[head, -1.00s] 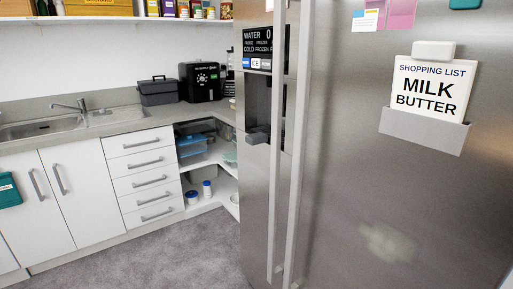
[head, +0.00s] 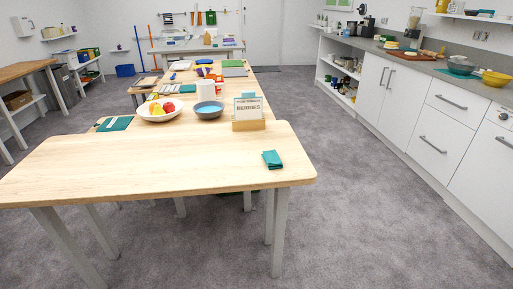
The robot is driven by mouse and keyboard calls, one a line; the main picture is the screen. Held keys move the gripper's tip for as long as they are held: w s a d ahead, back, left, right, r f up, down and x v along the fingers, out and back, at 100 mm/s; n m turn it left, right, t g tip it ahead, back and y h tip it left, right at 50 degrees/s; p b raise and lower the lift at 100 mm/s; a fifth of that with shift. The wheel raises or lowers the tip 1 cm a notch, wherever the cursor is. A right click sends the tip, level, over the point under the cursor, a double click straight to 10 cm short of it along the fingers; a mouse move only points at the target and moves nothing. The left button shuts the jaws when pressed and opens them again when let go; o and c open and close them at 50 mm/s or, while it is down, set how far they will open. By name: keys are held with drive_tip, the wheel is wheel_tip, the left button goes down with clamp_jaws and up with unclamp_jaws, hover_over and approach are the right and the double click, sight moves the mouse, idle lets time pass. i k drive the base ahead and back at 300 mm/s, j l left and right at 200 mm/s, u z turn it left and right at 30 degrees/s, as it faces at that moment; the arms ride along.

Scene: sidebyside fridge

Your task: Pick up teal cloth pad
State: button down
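A folded teal cloth pad (head: 272,159) lies on the light wooden table (head: 150,172), close to its right edge and near the front right corner. Another flat teal item (head: 115,124), with a pale strip on it, lies farther back at the table's left edge. I cannot tell what that one is. My gripper is not in view.
A white fruit bowl (head: 147,117), a blue-grey bowl (head: 208,115), a white canister (head: 206,90) and a sign in a wooden stand (head: 248,126) stand behind the pad. The table's front is bare. Open carpet (head: 370,200) separates the table from white cabinets (head: 435,135).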

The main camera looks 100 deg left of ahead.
sight(273, 160)
drive_tip(key=u, duration=2.4)
drive_tip(key=z, duration=2.6)
drive_tip(key=u, duration=2.6)
drive_tip(key=j+z, duration=0.1)
drive_tip(key=j, duration=0.25)
